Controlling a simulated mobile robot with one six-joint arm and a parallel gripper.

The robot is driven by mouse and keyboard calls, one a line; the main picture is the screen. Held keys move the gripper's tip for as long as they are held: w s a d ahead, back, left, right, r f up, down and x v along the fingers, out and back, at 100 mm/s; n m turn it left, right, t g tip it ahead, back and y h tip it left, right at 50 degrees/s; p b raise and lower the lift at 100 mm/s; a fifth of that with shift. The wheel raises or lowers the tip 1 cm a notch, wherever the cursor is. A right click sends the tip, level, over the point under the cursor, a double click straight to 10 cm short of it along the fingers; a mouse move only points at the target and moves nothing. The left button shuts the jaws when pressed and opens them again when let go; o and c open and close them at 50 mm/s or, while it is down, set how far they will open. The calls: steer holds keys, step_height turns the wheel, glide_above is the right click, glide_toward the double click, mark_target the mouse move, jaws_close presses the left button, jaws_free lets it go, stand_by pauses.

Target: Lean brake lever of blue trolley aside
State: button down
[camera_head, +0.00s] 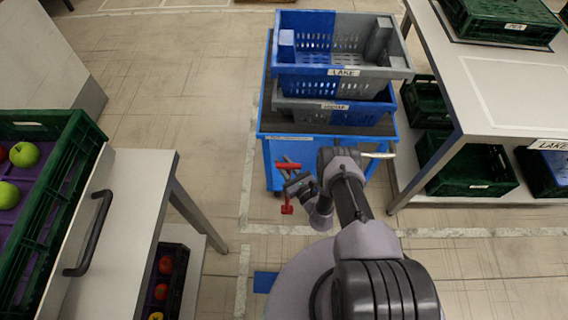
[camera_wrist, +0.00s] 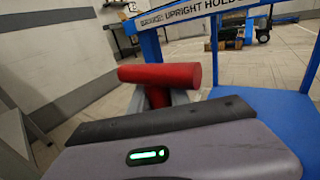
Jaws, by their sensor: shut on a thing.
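The blue trolley (camera_head: 268,150) stands ahead and carries stacked crates. Its red brake lever (camera_head: 288,166) is at the near left corner, with a T-shaped bar on top. The red bar also shows in the wrist view (camera_wrist: 160,75), with a short red stem below it. My gripper (camera_head: 293,178) is at the lever and shut on it below the bar. The fingers hide the lower stem in the wrist view. Another red part (camera_head: 287,209) shows just below my gripper. I cannot tell exactly how far the lever is tilted.
A white table (camera_head: 500,95) with green crates stands close on the right. A grey-topped table (camera_head: 125,215) with a green apple crate (camera_head: 60,180) is on the left. Floor between is clear.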

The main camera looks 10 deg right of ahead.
mark_target(296, 164)
steer(key=shift+m+t, duration=0.3)
steer(key=shift+m, duration=0.3)
steer(key=d, duration=0.2)
steer(key=s+d, duration=0.1)
steer(key=d, duration=0.1)
steer(key=shift+s+d+f, duration=0.1)
steer(key=c, duration=1.2)
jaws_free()
steer(key=shift+c, duration=0.2)
